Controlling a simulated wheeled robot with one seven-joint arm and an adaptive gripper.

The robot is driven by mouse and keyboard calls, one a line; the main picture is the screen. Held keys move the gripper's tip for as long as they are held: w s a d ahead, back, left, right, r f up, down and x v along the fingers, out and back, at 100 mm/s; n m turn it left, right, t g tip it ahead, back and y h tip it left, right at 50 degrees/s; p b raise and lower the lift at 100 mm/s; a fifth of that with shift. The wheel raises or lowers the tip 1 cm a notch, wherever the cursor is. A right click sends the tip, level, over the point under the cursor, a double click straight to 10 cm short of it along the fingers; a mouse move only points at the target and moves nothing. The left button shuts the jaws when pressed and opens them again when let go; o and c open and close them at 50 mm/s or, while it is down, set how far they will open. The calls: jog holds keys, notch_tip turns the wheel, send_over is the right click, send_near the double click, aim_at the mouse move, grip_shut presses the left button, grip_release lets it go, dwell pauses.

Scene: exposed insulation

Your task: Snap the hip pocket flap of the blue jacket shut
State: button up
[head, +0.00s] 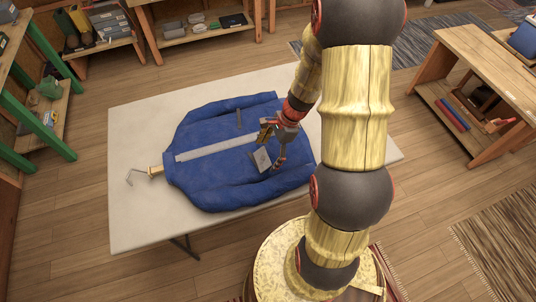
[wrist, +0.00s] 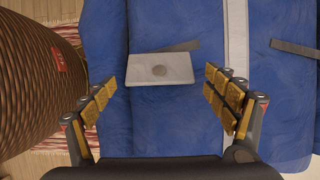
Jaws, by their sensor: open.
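The blue jacket (head: 222,125) lies flat on the pale table, with a light grey strip (head: 215,148) running down its front. The hip pocket flap (head: 262,160) is a light grey piece near the jacket's hem, close to my gripper. In the wrist view the flap (wrist: 160,69) appears as a grey rectangle with a round darker spot, probably the snap. A dark pocket slit (wrist: 182,46) shows at its far edge. My gripper (wrist: 163,98) is open and empty, its gold-padded fingers on either side of and nearer than the flap. I cannot tell its height above the cloth.
The pale table (head: 135,115) has bare room around the jacket. A hanger hook (head: 140,176) sticks out at the jacket's left end. A second dark slit (head: 239,118) lies across the strip. Shelves (head: 190,30) and a wooden bench (head: 480,60) stand apart from the table.

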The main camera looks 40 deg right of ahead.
jog(key=shift+c, duration=1.1)
